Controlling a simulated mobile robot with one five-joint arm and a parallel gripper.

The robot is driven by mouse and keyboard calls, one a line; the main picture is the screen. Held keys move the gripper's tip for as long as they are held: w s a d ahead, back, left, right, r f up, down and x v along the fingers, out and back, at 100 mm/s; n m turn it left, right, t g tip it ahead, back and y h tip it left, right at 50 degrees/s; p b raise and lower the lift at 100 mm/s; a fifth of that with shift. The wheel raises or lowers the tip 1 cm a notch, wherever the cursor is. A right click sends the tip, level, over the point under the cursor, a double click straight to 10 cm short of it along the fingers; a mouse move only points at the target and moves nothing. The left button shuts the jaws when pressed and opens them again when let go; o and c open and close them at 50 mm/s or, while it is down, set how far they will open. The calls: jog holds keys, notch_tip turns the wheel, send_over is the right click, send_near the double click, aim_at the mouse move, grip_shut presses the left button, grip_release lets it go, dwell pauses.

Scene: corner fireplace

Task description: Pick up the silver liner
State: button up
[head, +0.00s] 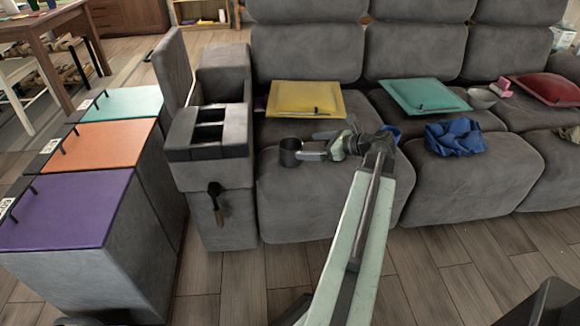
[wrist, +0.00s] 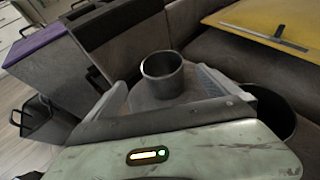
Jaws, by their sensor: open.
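The silver liner (head: 289,153) is a small open-topped metal cup. It stands upright at the left end of the sofa seat, beside the armrest. In the wrist view the liner (wrist: 162,74) appears between the two spread fingers, toward their tips, with its dark inside showing. My gripper (head: 308,147) reaches in from the right, low over the seat, with its fingers open. In the wrist view my gripper (wrist: 163,88) shows a gap on each side of the liner. The liner's lower part is partly hidden, and I cannot tell whether a finger touches it.
The armrest console (head: 210,130), lid raised, stands just left of the liner. A yellow cushion (head: 300,98) with a thin bar on it lies behind. A blue cloth (head: 454,137) lies farther right. A dark rounded thing (wrist: 276,112) sits near my gripper's right side.

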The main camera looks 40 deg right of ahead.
jog(key=b, duration=0.2)
send_near(281, 144)
jog(key=x, duration=0.4)
jog(key=shift+w+d+f, duration=0.1)
jog(key=shift+w+f, duration=0.05)
jog(key=shift+f, duration=0.2)
jog(key=shift+r, duration=0.1)
jog(key=c, duration=1.9)
jog(key=shift+c, duration=0.2)
jog(key=shift+r, duration=0.1)
jog(key=f+p+v, duration=0.1)
jog(key=p+v, duration=0.3)
jog(key=v, duration=1.2)
jog(key=shift+s+f+p, duration=0.2)
jog(key=shift+s+p, duration=0.15)
jog(key=shift+s, duration=0.35)
